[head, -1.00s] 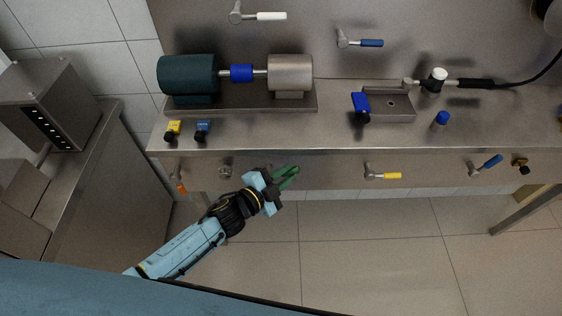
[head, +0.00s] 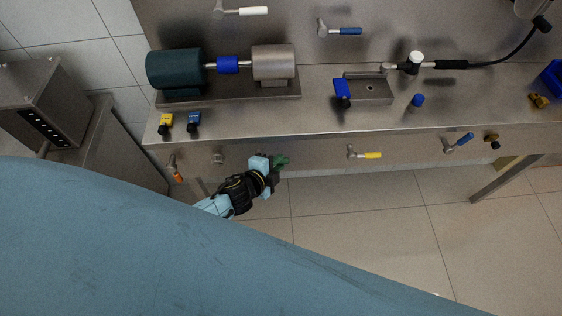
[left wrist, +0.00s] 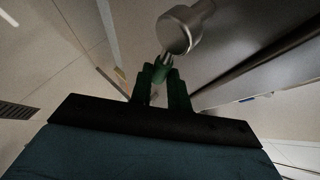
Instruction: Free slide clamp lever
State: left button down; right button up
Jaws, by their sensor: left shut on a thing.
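My left gripper (head: 281,160) is at the front edge of the steel workbench, between a bare metal knob and a yellow-handled lever. In the left wrist view its dark green fingers (left wrist: 162,84) are shut on the green handle (left wrist: 162,67) of a clamp lever. The lever's round metal hub (left wrist: 176,33) is just beyond the fingertips. In the head view the gripper hides most of this lever. My right gripper is not in view.
Along the bench front are an orange-handled lever (head: 175,168), the metal knob (head: 218,158), the yellow-handled lever (head: 364,155) and a blue-handled lever (head: 459,142). A motor assembly (head: 228,65) stands on the bench (head: 300,118). The floor in front is clear.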

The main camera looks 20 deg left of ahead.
pick_arm(q)
jog(key=c, duration=1.6)
grip_release()
jog(key=shift+s, duration=0.1)
jog(key=p+v, duration=0.2)
jog(key=v, duration=1.1)
jog(key=shift+s+a, duration=0.1)
jog(key=s+a+f+n+g+y+b, duration=0.1)
jog(key=s+a+f+n+g, duration=0.15)
jog(key=f, duration=0.45)
jog(key=s+a+f+n+g+b, duration=0.1)
jog(key=s+f+n, duration=0.15)
jog(key=f, duration=0.35)
jog(key=s+a+f+n+g+y+b, duration=0.1)
jog(key=s+f, duration=0.3)
jog(key=f, duration=0.3)
jog(key=s+f+n+g+b, duration=0.1)
jog(key=s+f+n+g, duration=0.2)
jog(key=s+f, duration=0.4)
jog(key=s+f+n+g+b, duration=0.1)
jog(key=s+f+n+g, duration=0.2)
jog(key=s, duration=1)
notch_tip(320, 180, down, 5)
jog(key=shift+r+n+y+b, duration=0.2)
jog(key=shift+n+y+b, duration=0.2)
jog(key=shift+n, duration=0.8)
